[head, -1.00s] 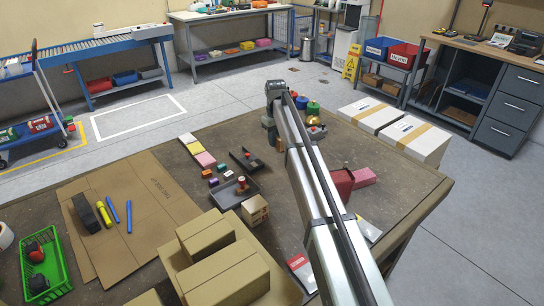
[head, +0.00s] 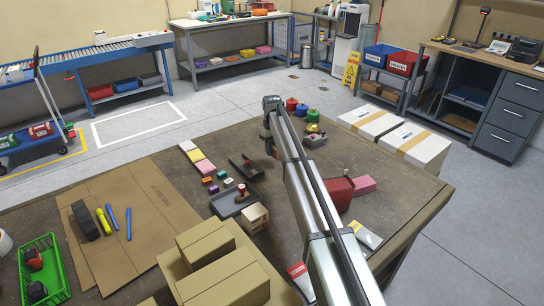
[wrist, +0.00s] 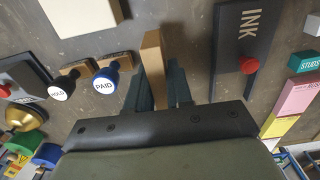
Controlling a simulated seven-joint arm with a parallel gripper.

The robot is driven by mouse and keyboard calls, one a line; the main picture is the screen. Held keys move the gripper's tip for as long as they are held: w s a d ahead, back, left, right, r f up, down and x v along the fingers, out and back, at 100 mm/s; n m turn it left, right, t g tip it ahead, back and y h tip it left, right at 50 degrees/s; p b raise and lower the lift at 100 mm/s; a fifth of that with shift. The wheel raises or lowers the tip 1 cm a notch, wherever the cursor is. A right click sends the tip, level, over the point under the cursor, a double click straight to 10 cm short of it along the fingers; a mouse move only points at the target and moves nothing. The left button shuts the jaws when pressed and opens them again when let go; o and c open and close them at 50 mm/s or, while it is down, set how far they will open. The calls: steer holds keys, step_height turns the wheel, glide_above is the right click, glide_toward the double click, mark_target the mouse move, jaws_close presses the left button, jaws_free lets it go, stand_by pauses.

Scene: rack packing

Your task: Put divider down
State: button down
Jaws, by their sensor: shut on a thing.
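In the wrist view my gripper (wrist: 161,78) is shut on a narrow tan, wood-coloured piece, which I take as the divider (wrist: 152,55). It stands out past the fingertips above the dark worktop; I cannot tell whether its far end touches. In the head view my gripper (head: 271,145) hangs over the table's back middle, partly hidden by my own arm, and the divider is not clear there. Two wooden stamps, hold (wrist: 64,84) and paid (wrist: 107,78), lie left of it in the wrist view. A dark INK tray (wrist: 236,62) with a red knob lies right.
A dark tray (head: 226,210) with a red-handled stamp stands nearer in the head view. Small coloured boxes (head: 205,167) lie left of my gripper. Bare worktop shows between these.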

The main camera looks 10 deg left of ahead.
steer(key=shift+f, duration=1.8)
steer(key=shift+f, duration=0.1)
steer(key=c, duration=1)
jaws_free()
step_height(320, 180, up, 12)
steer(key=shift+r, duration=0.15)
